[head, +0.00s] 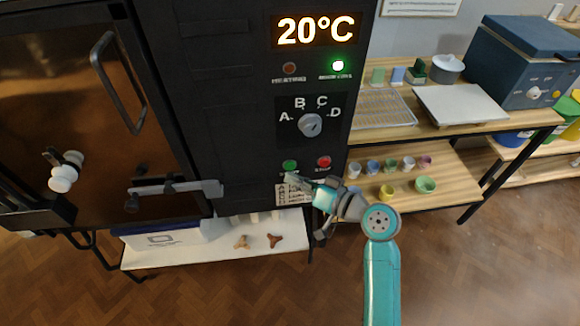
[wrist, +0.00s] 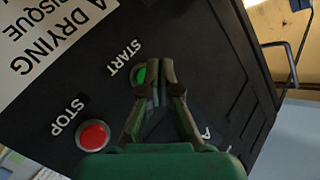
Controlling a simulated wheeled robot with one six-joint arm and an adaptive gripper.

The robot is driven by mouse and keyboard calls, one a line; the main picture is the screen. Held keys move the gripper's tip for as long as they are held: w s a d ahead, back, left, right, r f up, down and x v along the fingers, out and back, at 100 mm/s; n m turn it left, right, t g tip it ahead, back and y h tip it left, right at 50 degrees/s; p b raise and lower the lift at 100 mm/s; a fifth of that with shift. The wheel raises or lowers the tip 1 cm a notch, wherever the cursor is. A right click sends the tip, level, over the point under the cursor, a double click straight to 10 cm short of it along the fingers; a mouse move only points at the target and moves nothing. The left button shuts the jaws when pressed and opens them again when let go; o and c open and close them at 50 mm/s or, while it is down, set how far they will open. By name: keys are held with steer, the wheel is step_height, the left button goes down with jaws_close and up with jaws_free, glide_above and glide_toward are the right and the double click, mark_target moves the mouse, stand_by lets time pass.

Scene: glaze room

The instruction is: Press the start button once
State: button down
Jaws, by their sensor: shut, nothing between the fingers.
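The green start button (head: 290,165) sits on the black kiln panel, below the selector dial and left of the red stop button (head: 324,162). In the wrist view the start button (wrist: 141,75) lies beside the START label, partly hidden by my fingers. My gripper (head: 291,179) is shut and empty, with its tips just below the start button in the head view. In the wrist view my gripper (wrist: 154,66) has its fingertips together, overlapping the button's edge. I cannot tell whether they touch it. The red stop button (wrist: 94,135) is clear of my fingers.
The display (head: 316,31) reads 20°C. The door-lock lamp (head: 338,66) glows green, and the heating lamp (head: 290,68) is dark. The selector dial (head: 311,125) is above the buttons. A wooden shelf (head: 455,195) with small cups stands to the right.

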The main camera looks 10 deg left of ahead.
steer(key=shift+w, duration=0.15)
steer(key=shift+w+a, duration=0.1)
steer(key=shift+w, duration=0.2)
steer(key=shift+w+a, duration=0.1)
steer(key=shift+w, duration=0.3)
stand_by(1.1)
steer(key=shift+s, duration=0.1)
steer(key=shift+s+d, duration=0.25)
steer(key=shift+s, duration=0.5)
steer(key=s, duration=0.2)
steer(key=s+d, duration=0.1)
steer(key=s, duration=0.1)
steer(key=shift+s+d, duration=0.15)
steer(key=shift+s, duration=0.25)
stand_by(0.8)
